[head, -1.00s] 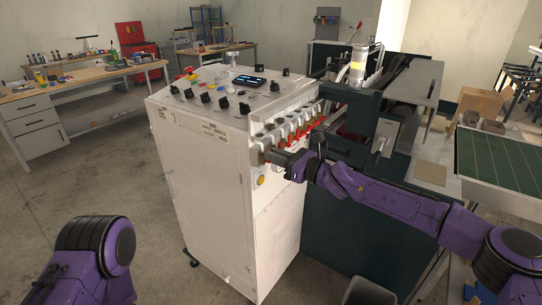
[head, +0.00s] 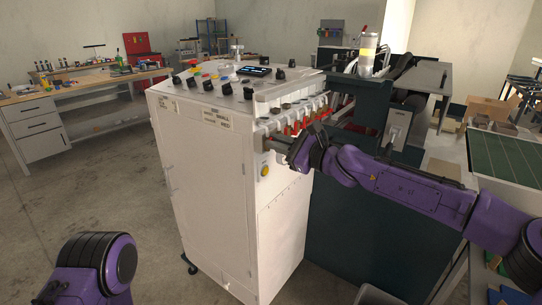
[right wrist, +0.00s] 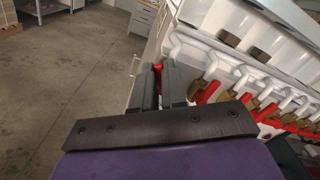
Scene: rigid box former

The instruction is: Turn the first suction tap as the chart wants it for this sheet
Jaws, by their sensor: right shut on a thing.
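The suction taps (head: 306,117) stand in a row on the white cabinet's right side, with red levers and brass-coloured bodies. They also show in the right wrist view (right wrist: 211,92). My right gripper (right wrist: 158,72) is at the near end of this row, shut on the red lever of the first tap (right wrist: 158,67); only a small red part shows between the fingers. In the head view the purple wrist largely hides the fingers and that lever. My left arm shows at lower left, but its gripper is out of view.
The white cabinet (head: 215,190) has knobs and a small display (head: 253,71) on top, and a printed label (head: 217,118) too small to read surely. A yellow button (head: 265,171) sits below the taps. The dark machine (head: 350,225) stands close on the right. Floor at left is free.

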